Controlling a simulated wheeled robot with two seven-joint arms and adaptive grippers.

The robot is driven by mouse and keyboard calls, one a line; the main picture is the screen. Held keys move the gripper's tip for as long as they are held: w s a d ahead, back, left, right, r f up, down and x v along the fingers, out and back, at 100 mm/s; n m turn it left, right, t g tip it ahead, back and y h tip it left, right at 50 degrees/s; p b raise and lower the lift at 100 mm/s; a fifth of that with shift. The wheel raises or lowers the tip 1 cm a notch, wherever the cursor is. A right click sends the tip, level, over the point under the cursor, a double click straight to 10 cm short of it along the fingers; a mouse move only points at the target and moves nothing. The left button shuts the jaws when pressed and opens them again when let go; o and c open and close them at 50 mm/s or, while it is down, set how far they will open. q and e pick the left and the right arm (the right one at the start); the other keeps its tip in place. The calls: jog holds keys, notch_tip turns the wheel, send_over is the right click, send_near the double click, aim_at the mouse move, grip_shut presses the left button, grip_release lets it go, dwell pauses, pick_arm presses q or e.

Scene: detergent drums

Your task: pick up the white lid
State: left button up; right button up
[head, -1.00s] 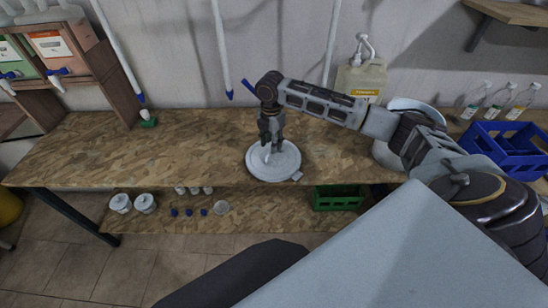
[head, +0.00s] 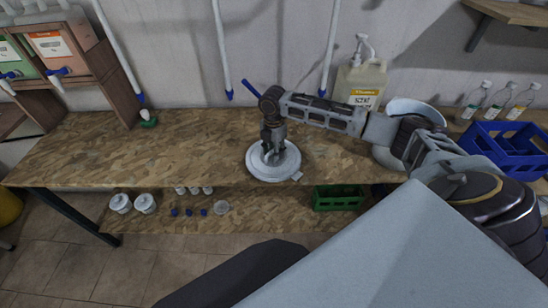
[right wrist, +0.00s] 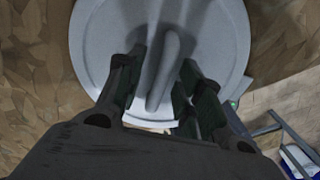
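The white lid (head: 285,172) is a round disc with a raised bar handle, lying flat near the front edge of the wooden bench. In the right wrist view the lid (right wrist: 218,40) fills the middle, with its handle (right wrist: 166,65) running up between my fingers. My right gripper (head: 271,155) points down over the lid's centre. In the right wrist view its fingers (right wrist: 160,78) are apart, one on each side of the handle, with gaps showing. I cannot tell whether the fingertips touch the lid. My left gripper is not in view.
A jerrycan (head: 362,88) with a pump stands at the back of the bench. A blue crate (head: 505,150) and clear bottles are at the right. A green crate (head: 338,198) and white jars (head: 145,204) sit on the shelf below. The bench's left part is largely clear.

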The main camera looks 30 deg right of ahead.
jog(key=c, duration=0.7)
grip_shut()
jog(key=shift+r, duration=0.9)
notch_tip(320, 180, up, 7)
jog(key=shift+f, duration=0.1)
jog(key=shift+r, duration=0.6)
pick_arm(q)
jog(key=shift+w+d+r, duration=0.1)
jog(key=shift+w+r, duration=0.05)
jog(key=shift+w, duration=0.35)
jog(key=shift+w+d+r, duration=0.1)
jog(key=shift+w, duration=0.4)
pick_arm(e)
jog(key=shift+r, duration=0.1)
